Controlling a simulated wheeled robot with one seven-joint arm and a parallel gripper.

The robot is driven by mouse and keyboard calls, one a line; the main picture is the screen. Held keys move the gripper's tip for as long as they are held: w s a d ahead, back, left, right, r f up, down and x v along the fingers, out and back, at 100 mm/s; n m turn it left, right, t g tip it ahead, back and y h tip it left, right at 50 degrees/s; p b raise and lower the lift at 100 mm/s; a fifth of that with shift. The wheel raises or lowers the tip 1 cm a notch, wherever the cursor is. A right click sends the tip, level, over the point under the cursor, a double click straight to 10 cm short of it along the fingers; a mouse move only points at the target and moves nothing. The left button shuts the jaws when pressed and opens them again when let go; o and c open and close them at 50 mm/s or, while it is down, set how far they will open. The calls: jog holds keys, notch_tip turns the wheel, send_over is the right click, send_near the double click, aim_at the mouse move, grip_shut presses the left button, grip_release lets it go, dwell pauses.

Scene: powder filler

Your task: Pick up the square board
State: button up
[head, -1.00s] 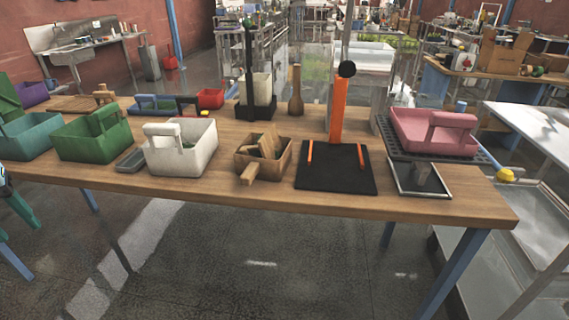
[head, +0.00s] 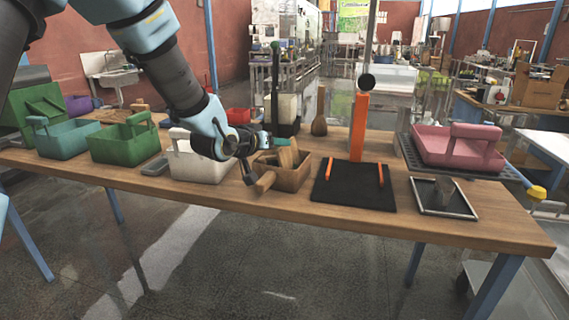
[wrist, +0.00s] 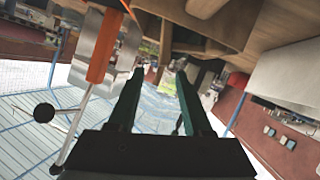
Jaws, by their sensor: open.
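A square board (head: 443,197) with a light rim, dark face and grey block-like handle lies flat on the wooden table's front right. A larger black square plate (head: 352,187) with two orange strips lies to its left, before an orange post (head: 359,125). My gripper (head: 290,145) is above the small wooden box, well left of both and touching neither. In the wrist view its two dark green fingers (wrist: 160,73) stand apart with nothing between them. The rimmed board cannot be made out in the wrist view.
The wooden box (head: 292,178) holds wooden pieces just below my gripper. White (head: 200,167), green (head: 120,147) and teal (head: 68,140) baskets stand left. A pink basket (head: 460,152) stands behind the rimmed board. The orange post shows at left in the wrist view (wrist: 104,47).

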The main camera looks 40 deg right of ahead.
jog(key=shift+f+p+x, duration=0.1)
jog(key=shift+p+x, duration=0.6)
jog(key=shift+x, duration=0.8)
jog(key=shift+f+p+x, duration=0.15)
jog(key=shift+p+x, duration=0.55)
jog(key=shift+x, duration=0.8)
jog(key=shift+w+a, duration=0.1)
jog(key=shift+a, duration=0.1)
jog(key=shift+c, duration=0.2)
grip_shut()
